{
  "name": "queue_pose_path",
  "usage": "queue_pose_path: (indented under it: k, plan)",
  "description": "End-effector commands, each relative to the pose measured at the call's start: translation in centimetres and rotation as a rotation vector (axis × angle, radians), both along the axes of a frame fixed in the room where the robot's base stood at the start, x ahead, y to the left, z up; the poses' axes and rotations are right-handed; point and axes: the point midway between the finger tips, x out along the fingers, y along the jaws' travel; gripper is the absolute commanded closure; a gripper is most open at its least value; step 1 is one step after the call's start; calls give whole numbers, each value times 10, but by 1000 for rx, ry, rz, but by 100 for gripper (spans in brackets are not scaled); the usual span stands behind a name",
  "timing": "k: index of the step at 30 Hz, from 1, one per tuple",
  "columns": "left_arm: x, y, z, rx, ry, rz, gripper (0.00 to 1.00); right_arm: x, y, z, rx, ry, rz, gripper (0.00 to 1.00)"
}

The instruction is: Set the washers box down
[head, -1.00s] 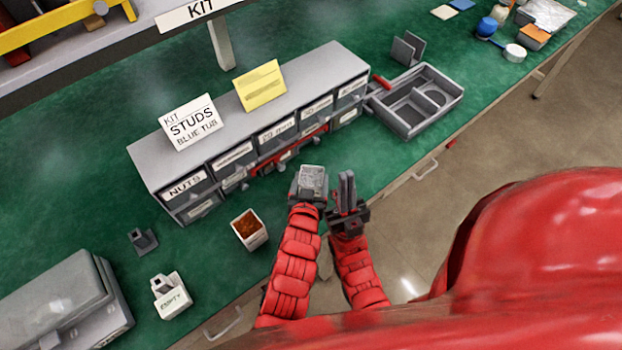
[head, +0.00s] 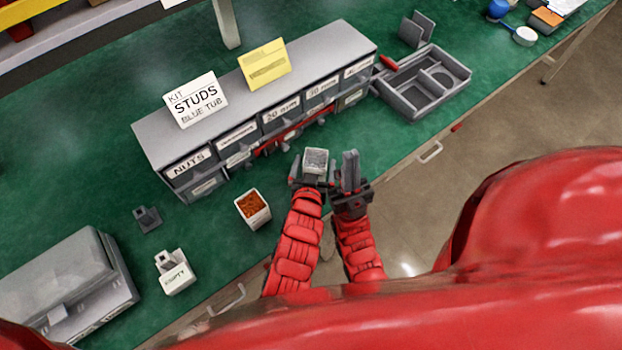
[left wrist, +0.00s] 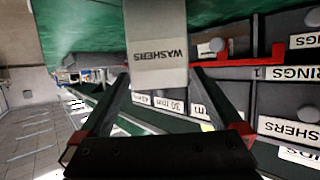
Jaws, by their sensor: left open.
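The washers box (head: 316,158) is a small pale box with grey contents, in front of the drawer cabinet. Its "WASHERS" label shows upside down in the left wrist view (left wrist: 158,55). My left gripper (head: 313,176) is open, with its fingers on either side of the box's near end; in the left wrist view the fingers (left wrist: 160,82) spread around it. Whether a finger touches the box, or its base rests on the bench, I cannot tell. My right gripper (head: 350,164) is beside it on the right, its fingers together and empty.
The grey drawer cabinet (head: 270,85) with labelled drawers stands behind. An open box of orange-brown parts (head: 253,208) and a white "EMPTY" box (head: 175,272) are to the left. A grey divided tray (head: 424,82) is at the right. Green bench (head: 215,225) is bare between them.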

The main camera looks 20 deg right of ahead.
Motion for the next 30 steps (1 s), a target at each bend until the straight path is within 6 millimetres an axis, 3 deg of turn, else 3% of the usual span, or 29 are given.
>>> queue_pose_path:
  k: [15,21,30]
  plan:
    - [-80,36,34,0,2,-4,0,0,0,-18,0,0,0,100]
    - [-91,42,39,3,2,-3,0,0,0,-18,0,0,0,100]
    - [-92,44,40,3,3,1,0,0,0,-18,0,0,0,100]
